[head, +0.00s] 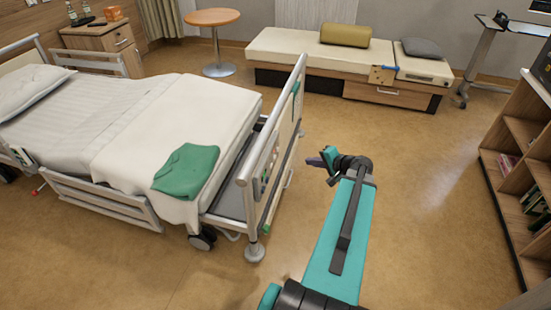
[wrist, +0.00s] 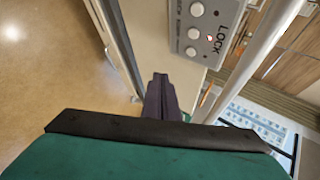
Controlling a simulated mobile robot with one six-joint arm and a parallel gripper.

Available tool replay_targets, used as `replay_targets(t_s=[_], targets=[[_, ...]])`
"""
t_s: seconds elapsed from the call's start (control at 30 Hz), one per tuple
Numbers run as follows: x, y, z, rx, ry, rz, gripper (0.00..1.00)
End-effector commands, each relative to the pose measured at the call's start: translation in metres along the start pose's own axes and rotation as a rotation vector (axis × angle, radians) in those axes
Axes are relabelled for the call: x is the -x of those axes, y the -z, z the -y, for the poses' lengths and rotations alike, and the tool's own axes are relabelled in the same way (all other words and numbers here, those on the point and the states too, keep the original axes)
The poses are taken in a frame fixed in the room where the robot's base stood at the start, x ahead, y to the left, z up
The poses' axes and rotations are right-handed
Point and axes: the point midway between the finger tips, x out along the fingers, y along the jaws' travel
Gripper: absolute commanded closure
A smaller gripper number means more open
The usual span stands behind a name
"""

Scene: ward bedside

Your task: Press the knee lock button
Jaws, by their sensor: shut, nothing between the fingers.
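A grey control panel (wrist: 177,38) on the bed's footboard shows at the top of the wrist view. It carries round pale buttons (wrist: 195,33) and the printed word LOCK. The smaller labels are too small to read, so I cannot tell which button is the knee lock. In the head view the footboard (head: 274,160) faces my gripper (head: 314,161), which is to its right and apart from it. My gripper's dark fingers (wrist: 161,77) are closed together and empty, below the panel in the wrist view and not visibly touching a button.
The bed (head: 150,125) with a green folded cloth (head: 186,170) lies to the left. A cushioned bench (head: 305,52) stands at the back, and a wooden shelf (head: 515,135) at the right. The floor between bed and shelf is clear apart from my arm.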

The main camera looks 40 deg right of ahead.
Motion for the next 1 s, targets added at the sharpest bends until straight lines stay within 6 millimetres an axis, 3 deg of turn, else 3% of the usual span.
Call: replay_targets(t_s=[0.33,1.0], targets=[[0.019,0.012,-0.007,0.001,0.0,0.001,1.0],[0.02,0.012,-0.007,0.0,0.0,0.001,1.0]])
